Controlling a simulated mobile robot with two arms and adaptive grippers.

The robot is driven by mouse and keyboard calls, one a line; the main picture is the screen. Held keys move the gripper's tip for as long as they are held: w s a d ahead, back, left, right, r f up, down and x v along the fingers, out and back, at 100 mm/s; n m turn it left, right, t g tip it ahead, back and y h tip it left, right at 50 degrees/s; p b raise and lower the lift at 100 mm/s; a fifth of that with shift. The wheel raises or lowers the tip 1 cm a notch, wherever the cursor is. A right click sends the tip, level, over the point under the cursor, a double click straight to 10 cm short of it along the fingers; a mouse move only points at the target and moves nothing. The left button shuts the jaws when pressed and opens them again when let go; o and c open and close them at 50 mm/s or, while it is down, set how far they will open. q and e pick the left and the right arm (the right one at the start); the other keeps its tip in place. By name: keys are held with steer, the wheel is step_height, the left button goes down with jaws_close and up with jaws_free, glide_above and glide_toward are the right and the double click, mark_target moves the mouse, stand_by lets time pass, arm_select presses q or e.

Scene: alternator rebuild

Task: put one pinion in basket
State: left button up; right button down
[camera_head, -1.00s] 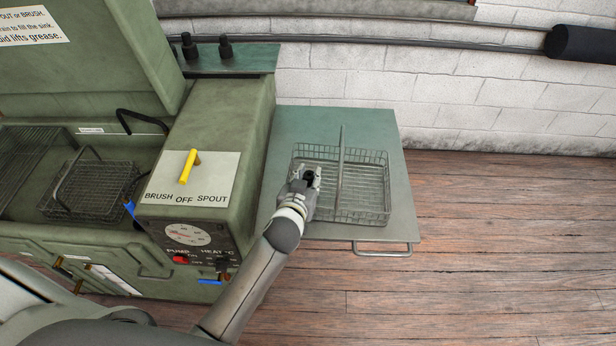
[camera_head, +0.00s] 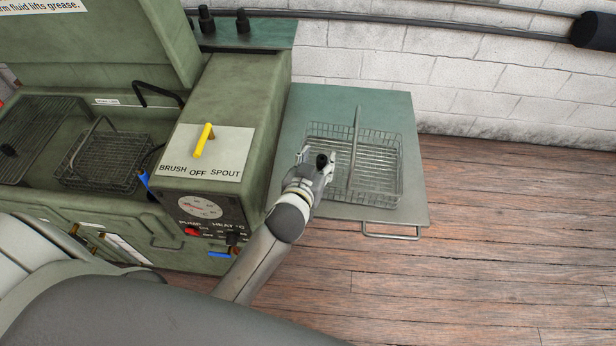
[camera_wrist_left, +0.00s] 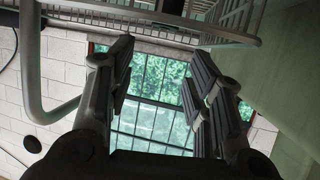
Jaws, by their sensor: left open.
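The wire basket (camera_head: 385,200) with an upright handle stands on the green side shelf. My left gripper (camera_head: 318,165) is at the basket's left side, over its near left part. Its fingers are spread; the left wrist view shows an empty gap between the fingers (camera_wrist_left: 160,62) and basket wires (camera_wrist_left: 235,38) at the top. A small dark piece (camera_head: 321,160), perhaps a pinion, shows by the fingertips in the head view. I cannot tell whether it lies in the basket or is above it. My right gripper is not in view.
The green parts washer (camera_head: 235,90) stands left of the shelf (camera_head: 412,150), with a yellow lever (camera_head: 203,140) on top. Another basket (camera_head: 100,180) sits in its sink. A small dark object (camera_head: 8,150) lies on the sink rack. The floor at right is clear.

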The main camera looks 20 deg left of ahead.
arm_select(q)
steer(key=b+v, duration=0.1)
steer(key=v, duration=0.7)
stand_by(0.4)
